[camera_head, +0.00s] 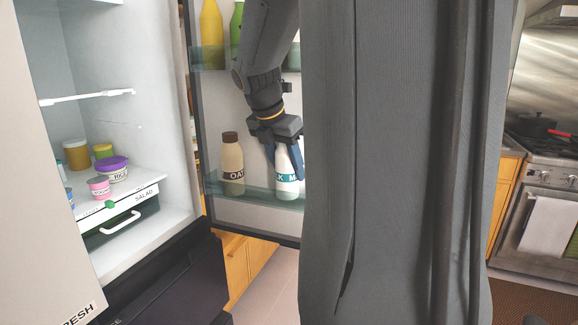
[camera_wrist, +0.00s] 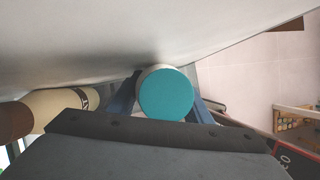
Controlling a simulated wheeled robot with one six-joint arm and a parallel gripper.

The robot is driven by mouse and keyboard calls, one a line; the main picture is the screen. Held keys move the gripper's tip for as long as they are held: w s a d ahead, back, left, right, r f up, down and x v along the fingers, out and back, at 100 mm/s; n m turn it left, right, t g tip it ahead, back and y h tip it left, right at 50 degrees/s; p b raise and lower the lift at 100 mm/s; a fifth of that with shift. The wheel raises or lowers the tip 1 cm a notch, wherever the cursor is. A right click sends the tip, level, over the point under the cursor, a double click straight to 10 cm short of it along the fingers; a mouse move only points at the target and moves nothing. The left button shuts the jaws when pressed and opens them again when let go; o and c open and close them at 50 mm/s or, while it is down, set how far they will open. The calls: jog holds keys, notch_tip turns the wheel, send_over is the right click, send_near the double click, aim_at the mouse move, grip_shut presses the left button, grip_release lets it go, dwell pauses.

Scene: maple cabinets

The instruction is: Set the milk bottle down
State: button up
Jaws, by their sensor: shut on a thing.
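The milk bottle (camera_head: 287,183) is white with a teal label and lettering, in the lower shelf of the open fridge door. In the wrist view its teal cap (camera_wrist: 166,94) shows between the blue fingers. My gripper (camera_head: 283,160) comes down from above and is shut on the bottle's upper part. The bottle is upright. Its base is at the door shelf (camera_head: 262,193); I cannot tell whether it touches the shelf floor. My own grey body hides what lies to the right of the bottle.
A beige oat bottle (camera_head: 232,165) with a brown cap stands just left of the milk bottle. Yellow and green bottles (camera_head: 211,25) stand on the upper door shelf. Jars and a rice tub (camera_head: 112,170) sit inside the fridge. A stove (camera_head: 545,160) is at the far right.

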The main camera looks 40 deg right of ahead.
jog(key=shift+f, duration=0.8)
jog(key=shift+f, duration=0.15)
jog(key=o, duration=1.2)
